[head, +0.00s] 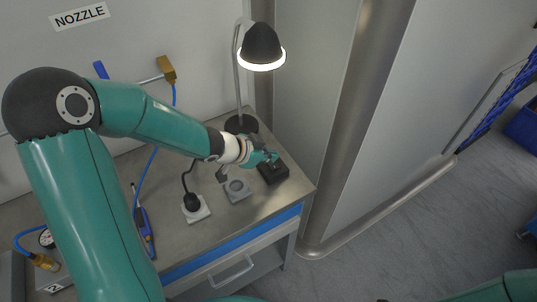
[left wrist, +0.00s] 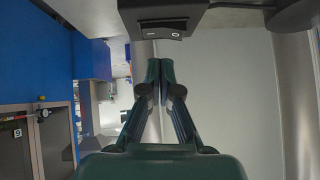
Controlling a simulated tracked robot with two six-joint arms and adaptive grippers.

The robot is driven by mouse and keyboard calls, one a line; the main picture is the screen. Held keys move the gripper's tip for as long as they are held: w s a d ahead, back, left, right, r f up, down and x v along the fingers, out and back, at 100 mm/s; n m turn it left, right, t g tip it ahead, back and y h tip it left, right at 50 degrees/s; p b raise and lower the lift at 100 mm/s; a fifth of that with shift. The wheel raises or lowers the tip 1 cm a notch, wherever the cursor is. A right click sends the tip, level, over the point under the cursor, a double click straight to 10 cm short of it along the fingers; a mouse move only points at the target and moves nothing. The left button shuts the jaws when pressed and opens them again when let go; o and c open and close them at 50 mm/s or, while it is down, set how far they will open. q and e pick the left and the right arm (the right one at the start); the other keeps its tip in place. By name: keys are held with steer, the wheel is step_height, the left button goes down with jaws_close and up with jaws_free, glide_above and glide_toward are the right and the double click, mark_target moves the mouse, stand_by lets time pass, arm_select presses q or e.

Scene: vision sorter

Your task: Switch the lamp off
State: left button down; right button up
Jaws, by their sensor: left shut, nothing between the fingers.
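The lamp (head: 263,47) has a black shade with a bright glowing ring, so it is lit. Its thin stand rises from a round black base (head: 241,124) at the back of the bench. A black switch box (head: 273,174) sits near the bench's right edge. In the left wrist view its rocker switch (left wrist: 162,31) shows at the top, with a round white mark on one end. My left gripper (head: 272,157) is shut and empty, right at the box in the head view. In the left wrist view its fingertips (left wrist: 160,66) are together near the rocker; contact cannot be told. My right gripper is out of view.
A grey pad with a round recess (head: 237,188) and a white plate with a black knob-like piece (head: 193,203) are left of the box. A blue tool (head: 146,228) and hoses lie further left. A metal post (head: 345,130) stands right of the bench.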

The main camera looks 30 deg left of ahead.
arm_select(q)
step_height(320, 180, up, 3)
steer(key=shift+d+f+p, duration=0.1)
steer(key=shift+f+p, duration=0.1)
steer(key=shift+p, duration=0.5)
steer(key=p+v, duration=0.3)
steer(key=v, duration=0.6)
steer(key=shift+s+a+f, duration=0.25)
steer(key=shift+s+f, duration=0.05)
steer(key=shift+s, duration=0.15)
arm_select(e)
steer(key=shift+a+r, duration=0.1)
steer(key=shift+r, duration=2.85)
